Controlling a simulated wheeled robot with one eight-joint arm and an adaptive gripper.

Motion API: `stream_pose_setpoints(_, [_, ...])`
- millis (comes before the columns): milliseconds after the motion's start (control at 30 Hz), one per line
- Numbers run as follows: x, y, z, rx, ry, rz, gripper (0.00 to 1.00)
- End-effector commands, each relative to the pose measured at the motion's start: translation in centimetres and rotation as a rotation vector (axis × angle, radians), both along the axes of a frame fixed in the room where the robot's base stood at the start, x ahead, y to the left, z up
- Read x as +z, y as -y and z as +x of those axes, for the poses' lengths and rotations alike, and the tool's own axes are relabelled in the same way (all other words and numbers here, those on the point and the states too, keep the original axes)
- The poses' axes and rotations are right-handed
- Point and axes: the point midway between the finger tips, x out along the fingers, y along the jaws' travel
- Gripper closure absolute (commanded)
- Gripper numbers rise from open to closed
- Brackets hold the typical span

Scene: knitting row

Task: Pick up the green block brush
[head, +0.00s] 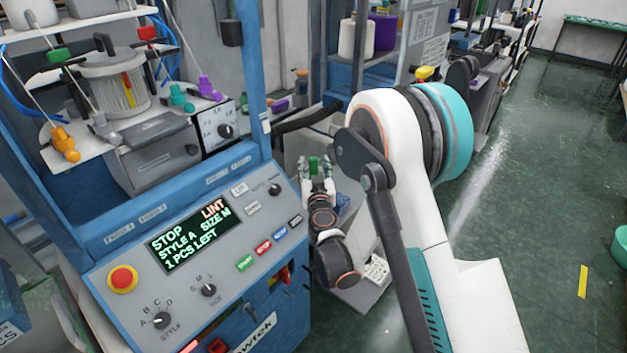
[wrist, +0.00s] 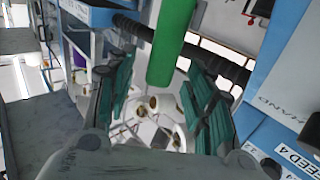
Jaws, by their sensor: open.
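A green rounded bar (wrist: 172,42), which I take to be the green block brush, enters from the top of the wrist view. Its lower end lies between and beyond my open fingers, with a gap showing on both sides. My gripper (wrist: 158,95) is open, with green pads on its fingers. In the head view my gripper (head: 317,165) is small, beside the blue machine's right side. A small green patch (head: 314,163) shows between its fingertips there. I cannot tell brush from finger pad in it. The brush's upper part is out of the wrist view.
The blue knitting machine's control panel (head: 205,250) stands left of my gripper. A black hose (head: 305,120) crosses behind it, and it also shows in the wrist view (wrist: 225,68). White cones (wrist: 160,120) lie beyond the fingers.

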Motion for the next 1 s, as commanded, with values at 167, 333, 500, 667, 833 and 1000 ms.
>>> stream_pose_setpoints(167, [0.0,-0.3,2.2,0.0,0.0,0.0,0.52])
stream_pose_setpoints(333, [0.1,-0.3,2.7,0.0,0.0,0.0,0.52])
stream_pose_setpoints(500, [0.1,-0.3,2.7,0.0,0.0,0.0,0.58])
stream_pose_setpoints(667, [0.1,-0.3,2.7,0.0,0.0,0.0,0.95])
stream_pose_setpoints(833, [0.1,-0.3,2.7,0.0,0.0,0.0,1.0])
stream_pose_setpoints(1000, [0.1,-0.3,2.7,0.0,0.0,0.0,1.0])
